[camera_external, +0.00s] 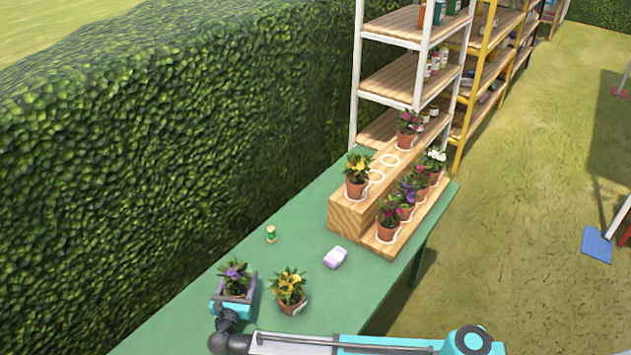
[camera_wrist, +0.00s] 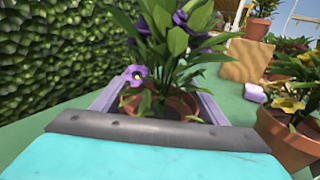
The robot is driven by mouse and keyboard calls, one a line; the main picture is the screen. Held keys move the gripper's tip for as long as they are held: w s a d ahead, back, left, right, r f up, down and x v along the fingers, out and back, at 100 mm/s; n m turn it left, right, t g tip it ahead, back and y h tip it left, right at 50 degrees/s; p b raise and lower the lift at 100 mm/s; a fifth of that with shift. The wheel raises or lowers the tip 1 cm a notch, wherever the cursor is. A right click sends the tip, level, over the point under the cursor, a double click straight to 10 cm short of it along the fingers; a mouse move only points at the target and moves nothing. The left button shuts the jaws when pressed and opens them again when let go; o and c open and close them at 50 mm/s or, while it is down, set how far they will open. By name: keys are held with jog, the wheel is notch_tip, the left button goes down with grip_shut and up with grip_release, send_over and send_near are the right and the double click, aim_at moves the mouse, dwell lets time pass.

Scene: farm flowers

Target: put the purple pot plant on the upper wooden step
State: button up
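The purple pot plant, a terracotta pot with purple flowers (camera_external: 235,280), is at the front left of the green table. It fills the middle of the wrist view (camera_wrist: 165,105). My gripper (camera_external: 234,290) is around its pot, one finger on each side. The fingers (camera_wrist: 160,100) lie close along the pot; I cannot tell whether they press on it or whether the pot is lifted. The upper wooden step (camera_external: 345,217) stands farther back. It bears a yellow-flowered plant (camera_external: 357,175) at its near end and a red-flowered one (camera_external: 408,128) at its far end, with empty white rings between.
A yellow-orange potted plant (camera_external: 289,287) stands close right of my gripper. A lilac block (camera_external: 335,257) and a small green spool (camera_external: 271,234) lie on the table (camera_external: 300,215). The lower step (camera_external: 405,240) holds several plants. A hedge runs along the left; shelves (camera_external: 400,78) stand behind.

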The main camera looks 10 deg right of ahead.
aim_at(241, 282)
jog(key=c, duration=0.6)
jog(key=shift+r, duration=0.1)
jog(key=shift+r+p, duration=0.65)
jog(key=shift+r, duration=4.3)
